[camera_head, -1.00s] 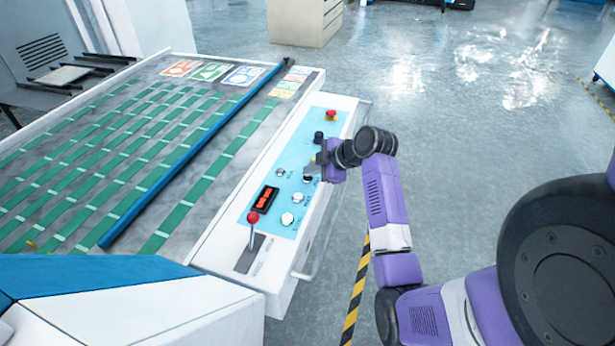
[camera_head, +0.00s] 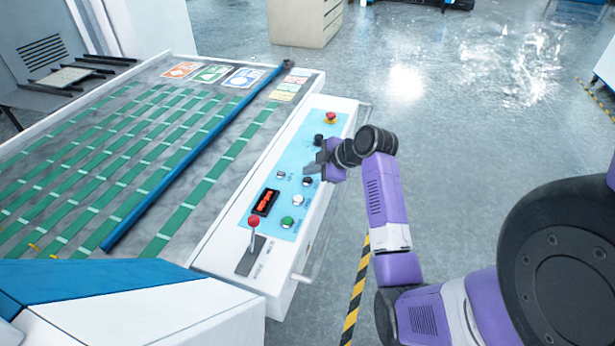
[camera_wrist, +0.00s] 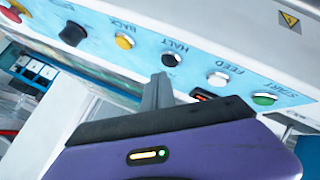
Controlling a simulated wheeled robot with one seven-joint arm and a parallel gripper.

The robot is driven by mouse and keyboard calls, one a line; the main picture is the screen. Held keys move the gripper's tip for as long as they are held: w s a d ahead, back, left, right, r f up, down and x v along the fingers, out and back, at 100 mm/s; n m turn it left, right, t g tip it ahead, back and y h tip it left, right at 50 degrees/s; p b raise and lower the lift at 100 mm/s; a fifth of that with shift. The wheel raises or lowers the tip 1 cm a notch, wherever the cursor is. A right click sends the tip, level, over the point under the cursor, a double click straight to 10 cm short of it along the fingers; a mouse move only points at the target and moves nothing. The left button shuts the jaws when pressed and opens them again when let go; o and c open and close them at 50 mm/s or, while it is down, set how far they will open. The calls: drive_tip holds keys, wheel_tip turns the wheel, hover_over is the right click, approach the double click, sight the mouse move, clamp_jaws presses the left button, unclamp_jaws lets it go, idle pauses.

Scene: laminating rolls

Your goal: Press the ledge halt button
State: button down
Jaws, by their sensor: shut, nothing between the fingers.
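The halt button is a black round button in a silver ring, under the word HALT in the wrist view (camera_wrist: 172,59). In the head view it is the black button (camera_head: 308,181) on the pale blue panel (camera_head: 268,218) along the machine's ledge. My gripper (camera_wrist: 160,78) is shut and empty, its fingertips just beside the halt button in the wrist view. The button's face is uncovered there, and I cannot tell whether the tips touch its ring. In the head view my gripper (camera_head: 309,168) hovers over the panel beside the button.
Nearby are a white FEED button (camera_wrist: 218,79), a green START button (camera_wrist: 264,99), a yellow BACK button (camera_wrist: 125,41), a black knob (camera_wrist: 72,33) and a red mushroom button (camera_head: 331,117). A red-knobbed lever (camera_head: 254,221) stands at the panel's near end.

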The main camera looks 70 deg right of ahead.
sight(311, 180)
idle(0.3)
wheel_tip(311, 180, up, 5)
drive_tip(key=p, duration=0.4)
drive_tip(key=shift+r, duration=0.1)
idle(0.9)
